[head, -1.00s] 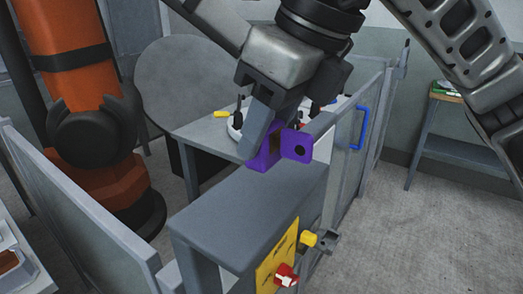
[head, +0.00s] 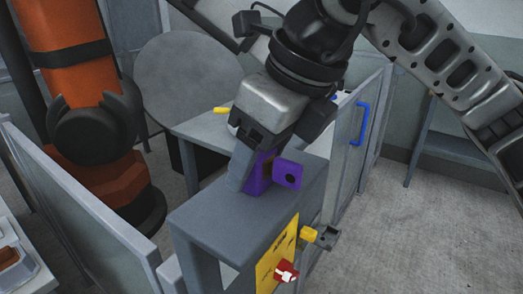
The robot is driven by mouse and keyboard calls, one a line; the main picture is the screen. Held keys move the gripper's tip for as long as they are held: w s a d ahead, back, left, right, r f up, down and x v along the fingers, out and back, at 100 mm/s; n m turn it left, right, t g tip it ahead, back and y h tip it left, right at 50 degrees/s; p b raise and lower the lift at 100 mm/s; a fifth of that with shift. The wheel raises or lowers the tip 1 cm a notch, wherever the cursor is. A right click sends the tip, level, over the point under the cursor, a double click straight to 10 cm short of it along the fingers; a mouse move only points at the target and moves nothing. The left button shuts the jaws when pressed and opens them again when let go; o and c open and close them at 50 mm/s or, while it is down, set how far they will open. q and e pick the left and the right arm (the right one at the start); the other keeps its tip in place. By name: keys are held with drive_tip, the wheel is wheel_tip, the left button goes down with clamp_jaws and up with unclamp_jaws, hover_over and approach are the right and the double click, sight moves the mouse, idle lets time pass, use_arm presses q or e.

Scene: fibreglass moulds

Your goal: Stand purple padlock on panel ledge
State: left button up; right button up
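The purple padlock (head: 288,174) is at the far end of the grey panel ledge (head: 225,220). A purple face with a dark round hole points toward me. My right gripper (head: 258,168) comes down from above, tilted, and is shut on the padlock; one grey finger covers its left side. The padlock's lower edge is at the ledge top, touching or very close to it; I cannot tell which. A grey arm link enters at the top left, but my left gripper does not show.
A yellow plate (head: 276,262) with a red-and-white knob (head: 286,271) and a yellow-and-grey latch (head: 322,238) is on the panel's front. Grey fence panels stand left and right. An orange robot arm (head: 75,90) stands at the left. The near ledge is bare.

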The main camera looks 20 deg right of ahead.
drive_tip(key=shift+r+p, duration=0.2)
drive_tip(key=shift+p, duration=0.1)
drive_tip(key=shift+d+r, duration=0.1)
drive_tip(key=shift+r, duration=0.3)
drive_tip(key=v, duration=0.9)
drive_tip(key=shift+s+r, duration=0.15)
drive_tip(key=shift+r, duration=0.2)
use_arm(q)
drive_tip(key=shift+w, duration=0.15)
use_arm(e)
drive_tip(key=shift+s+d+r, duration=0.25)
drive_tip(key=shift+r, duration=0.35)
